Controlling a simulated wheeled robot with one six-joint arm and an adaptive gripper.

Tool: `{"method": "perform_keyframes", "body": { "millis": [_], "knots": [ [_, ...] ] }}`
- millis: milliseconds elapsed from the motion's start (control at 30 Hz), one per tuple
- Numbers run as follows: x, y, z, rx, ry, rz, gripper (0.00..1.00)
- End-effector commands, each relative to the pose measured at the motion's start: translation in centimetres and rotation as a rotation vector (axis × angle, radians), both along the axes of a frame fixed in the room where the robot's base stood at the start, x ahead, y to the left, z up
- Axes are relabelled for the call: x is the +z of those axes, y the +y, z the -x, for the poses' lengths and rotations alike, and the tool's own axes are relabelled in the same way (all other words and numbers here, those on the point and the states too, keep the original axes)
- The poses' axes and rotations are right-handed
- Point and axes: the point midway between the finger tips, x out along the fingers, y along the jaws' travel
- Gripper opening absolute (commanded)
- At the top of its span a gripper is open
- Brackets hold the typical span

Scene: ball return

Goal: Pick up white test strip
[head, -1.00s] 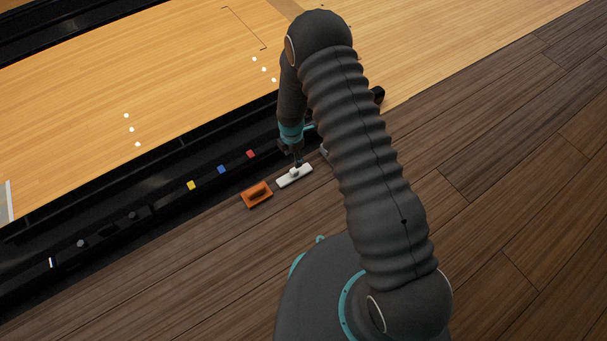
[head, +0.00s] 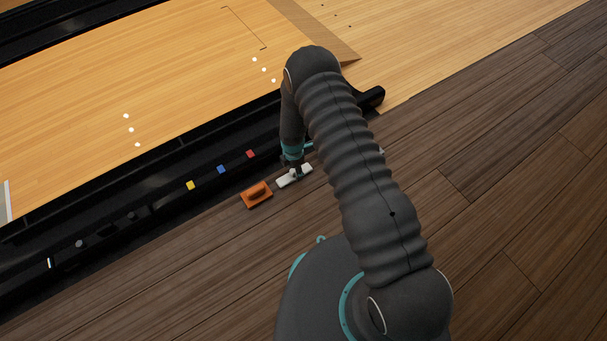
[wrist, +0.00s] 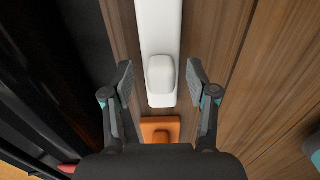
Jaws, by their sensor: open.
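The white test strip (head: 285,181) lies on the dark wood floor beside the black lane edge. In the wrist view the strip (wrist: 159,25) is a long white bar with a raised white block (wrist: 161,74) on it. My gripper (head: 296,172) is down at the strip in the head view and partly covers it. In the wrist view my gripper (wrist: 160,78) is open, with one finger on each side of the raised block and a gap on both sides. The fingers hold nothing.
An orange block with a raised handle (head: 257,194) lies just left of the strip; it also shows in the wrist view (wrist: 155,124). Yellow (head: 191,185), blue (head: 221,169) and red (head: 250,154) squares sit on the black lane edge (head: 150,205). The floor to the right is clear.

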Motion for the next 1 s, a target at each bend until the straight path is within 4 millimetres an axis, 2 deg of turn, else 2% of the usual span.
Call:
{"method": "perform_keyframes", "body": {
  "millis": [133, 367, 767, 867, 1000],
  "knots": [
    [0.0, 0.0, 0.0, 0.0, 0.0, 0.0, 0.58],
    [0.0, 0.0, 0.0, 0.0, 0.0, 0.0, 0.01],
    [0.3, 0.0, 0.0, 0.0, 0.0, 0.0, 0.0],
    [1.0, 0.1, 0.0, 0.0, -0.001, -0.001, 0.0],
    [2.9, 0.1, -0.1, 0.0, -0.001, -0.001, 0.0]
  ]
}}
